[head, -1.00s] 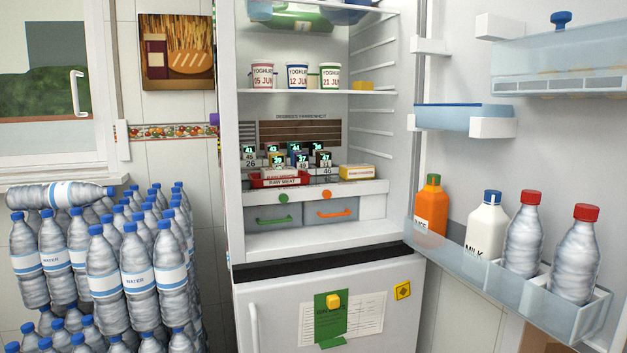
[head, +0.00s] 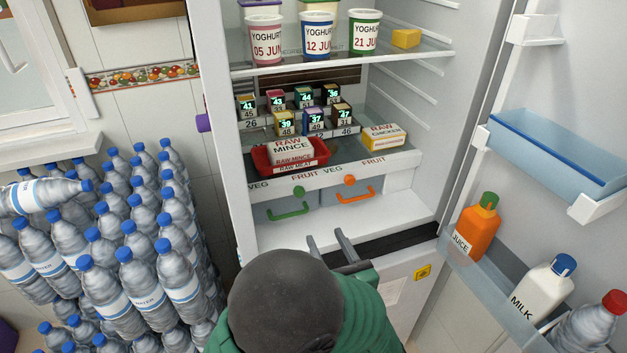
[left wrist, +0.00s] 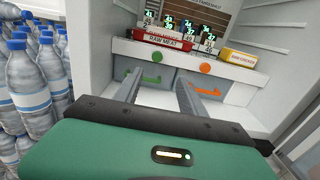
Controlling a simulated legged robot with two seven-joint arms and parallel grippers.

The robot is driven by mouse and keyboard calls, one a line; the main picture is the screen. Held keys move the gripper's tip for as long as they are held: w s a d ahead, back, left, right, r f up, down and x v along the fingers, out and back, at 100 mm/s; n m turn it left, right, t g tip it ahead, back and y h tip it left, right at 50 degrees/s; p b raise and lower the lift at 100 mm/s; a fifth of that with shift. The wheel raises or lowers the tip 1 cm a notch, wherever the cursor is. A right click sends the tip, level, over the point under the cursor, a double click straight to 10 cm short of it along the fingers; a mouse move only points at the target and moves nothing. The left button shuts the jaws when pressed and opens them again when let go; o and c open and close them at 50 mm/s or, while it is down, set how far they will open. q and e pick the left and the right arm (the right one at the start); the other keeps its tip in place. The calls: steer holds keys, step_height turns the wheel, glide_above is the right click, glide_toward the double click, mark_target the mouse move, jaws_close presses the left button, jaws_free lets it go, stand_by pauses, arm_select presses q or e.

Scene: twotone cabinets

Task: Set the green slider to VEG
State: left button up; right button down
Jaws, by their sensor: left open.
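The green slider (head: 299,191) is a round knob on the white strip above the left drawer. It sits under the FRUIT label, to the right of the VEG label (head: 258,185). It also shows in the left wrist view (left wrist: 158,57). My left gripper (head: 327,237) is open and empty, in front of and below the drawers, its fingers pointing into the fridge. In the left wrist view, its fingertips (left wrist: 158,76) are apart, below the green slider and not touching it. My right gripper is not in view.
An orange slider (head: 349,181) sits above the right drawer. The drawers have a green handle (head: 289,211) and an orange handle (head: 349,192). A red meat tray (head: 290,158) stands above the strip. The open door (head: 520,140) is at right, stacked water bottles (head: 130,240) at left.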

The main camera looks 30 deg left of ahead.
arm_select(q)
glide_toward(300, 194)
steer(key=x, duration=0.7)
steer(key=shift+a, duration=0.5)
steer(key=shift+w+a, duration=0.15)
steer(key=shift+w, duration=0.15)
steer(key=shift+w+r, duration=0.1)
steer(key=shift+w, duration=0.1)
steer(key=shift+d+r, duration=0.1)
steer(key=shift+d, duration=0.3)
steer(key=shift+a, duration=0.45)
steer(key=c, duration=0.8)
steer(key=shift+c, duration=0.9)
steer(key=shift+d, duration=0.15)
jaws_close()
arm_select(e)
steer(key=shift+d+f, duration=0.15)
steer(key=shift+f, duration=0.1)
